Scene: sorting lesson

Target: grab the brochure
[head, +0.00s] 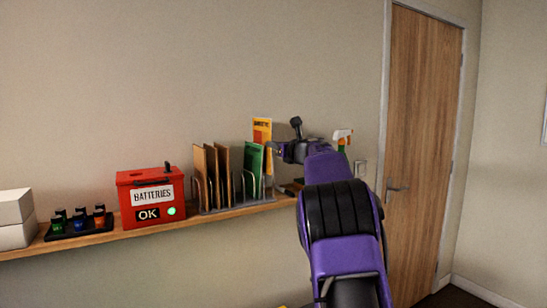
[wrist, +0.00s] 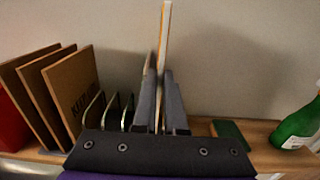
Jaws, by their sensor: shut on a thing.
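The brochure (head: 262,130) is a thin yellow-orange sheet standing upright at the right end of the file rack (head: 222,208). In the wrist view the brochure (wrist: 166,32) shows edge-on, with a pale face and an orange edge. My gripper (head: 276,148) reaches it from the right in the head view. In the wrist view my gripper (wrist: 160,80) is shut on the brochure, one dark finger on each side. The brochure's lower part is hidden by the fingers and, in the head view, by the green folder. I cannot tell whether its bottom touches the rack.
Brown folders (head: 212,170) and a green folder (head: 252,165) stand in the rack on the wall shelf (head: 100,236). A red batteries box (head: 151,180), a tray of small bottles (head: 72,234) and white boxes (head: 14,206) are left. A green spray bottle (wrist: 298,126) stands right.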

